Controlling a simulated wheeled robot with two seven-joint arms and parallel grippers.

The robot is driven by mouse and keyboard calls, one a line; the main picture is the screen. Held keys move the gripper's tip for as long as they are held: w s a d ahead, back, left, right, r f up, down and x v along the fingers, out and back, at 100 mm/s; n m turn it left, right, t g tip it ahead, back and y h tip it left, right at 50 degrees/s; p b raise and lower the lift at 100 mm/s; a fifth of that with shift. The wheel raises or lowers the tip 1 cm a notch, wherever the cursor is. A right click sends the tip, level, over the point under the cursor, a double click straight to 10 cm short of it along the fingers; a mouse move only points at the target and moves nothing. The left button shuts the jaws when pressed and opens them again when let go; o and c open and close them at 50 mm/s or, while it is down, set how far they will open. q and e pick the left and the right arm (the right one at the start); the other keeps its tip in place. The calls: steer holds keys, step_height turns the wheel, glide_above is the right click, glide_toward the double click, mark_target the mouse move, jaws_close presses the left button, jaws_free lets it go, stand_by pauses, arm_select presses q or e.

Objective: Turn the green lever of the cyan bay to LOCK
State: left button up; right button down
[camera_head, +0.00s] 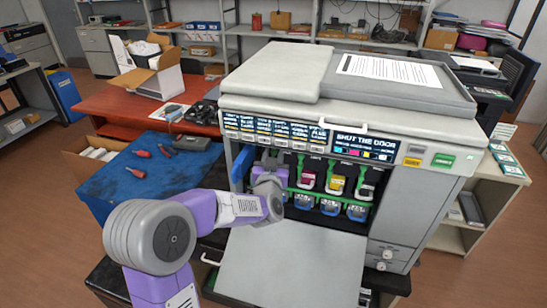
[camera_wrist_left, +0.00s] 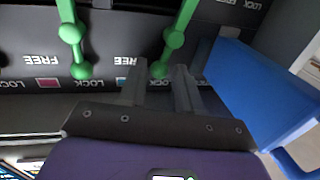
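The printer's front is open, with magenta (camera_head: 307,181), yellow (camera_head: 336,185) and black (camera_head: 366,189) cartridges in a row. My left gripper (camera_head: 268,166) reaches into the leftmost bay and hides most of it. In the left wrist view, the green lever (camera_wrist_left: 174,38) hangs down with its rounded end between the two fingertips of my left gripper (camera_wrist_left: 160,76). The fingers are parted, with narrow gaps beside the lever end; firm contact does not show. The cyan marker is mostly hidden behind a finger. Another green lever (camera_wrist_left: 78,52) stands by the magenta marker (camera_wrist_left: 48,83). My right gripper is not in view.
A blue panel (camera_wrist_left: 262,90) stands close beside my left gripper. The printer's lowered front door (camera_head: 290,262) lies below the bays. FREE and LOCK labels appear upside down in the wrist view. A blue mat (camera_head: 150,180) with red-handled tools lies left.

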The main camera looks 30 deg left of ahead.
arm_select(q)
jaws_close()
steer(key=n, duration=0.1)
steer(key=a+n+b, duration=0.1)
steer(key=shift+s+n+g+h+b, duration=0.1)
steer(key=shift+n+g+h+b, duration=0.2)
steer(key=shift+n, duration=0.1)
steer(key=shift+r, duration=0.1)
jaws_free()
steer(key=v, duration=0.7)
steer(key=shift+s+d+p, duration=0.2)
steer(key=shift+s+p, duration=0.05)
steer(key=shift+p, duration=0.05)
